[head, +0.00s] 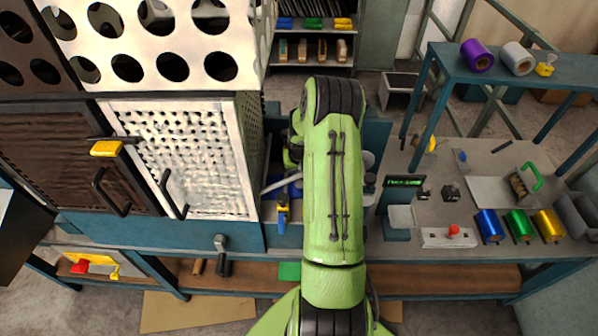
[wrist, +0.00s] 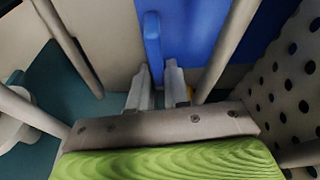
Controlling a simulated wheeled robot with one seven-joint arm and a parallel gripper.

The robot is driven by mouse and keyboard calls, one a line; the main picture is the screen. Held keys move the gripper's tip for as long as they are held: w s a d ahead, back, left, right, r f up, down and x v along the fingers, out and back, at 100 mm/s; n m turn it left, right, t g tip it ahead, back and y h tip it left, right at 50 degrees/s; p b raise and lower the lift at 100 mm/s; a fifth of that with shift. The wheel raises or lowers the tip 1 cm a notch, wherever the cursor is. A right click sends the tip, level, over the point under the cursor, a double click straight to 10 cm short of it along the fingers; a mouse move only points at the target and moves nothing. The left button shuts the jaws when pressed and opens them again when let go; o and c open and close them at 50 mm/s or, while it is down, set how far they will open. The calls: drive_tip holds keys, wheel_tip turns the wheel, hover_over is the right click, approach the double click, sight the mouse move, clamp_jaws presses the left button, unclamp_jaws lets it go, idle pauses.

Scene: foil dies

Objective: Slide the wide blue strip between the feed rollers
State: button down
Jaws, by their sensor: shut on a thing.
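In the wrist view, a broad blue sheet (wrist: 212,40), which looks like the wide blue strip, lies ahead of the fingertips. A narrow lighter blue upright piece (wrist: 153,42) stands at its left part, near the fingertips. My gripper (wrist: 160,78) is shut on blue material there; the exact contact is hard to see. Grey rods slant past on both sides, one at left (wrist: 66,45) and one at right (wrist: 228,50); I cannot tell whether they are the feed rollers. In the head view my green arm hides the gripper; some blue (head: 295,188) shows beside it.
A white perforated cabinet (head: 190,150) stands close on the left. The right bench holds a green-lit display (head: 403,181), a red button box (head: 449,236), and blue (head: 489,226), green (head: 520,225) and gold (head: 549,225) rolls. A blue-yellow tool (head: 283,214) sits left of my arm.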

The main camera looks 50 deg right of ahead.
idle(0.4)
drive_tip(key=c, duration=1)
unclamp_jaws()
drive_tip(key=shift+w+r, duration=0.1)
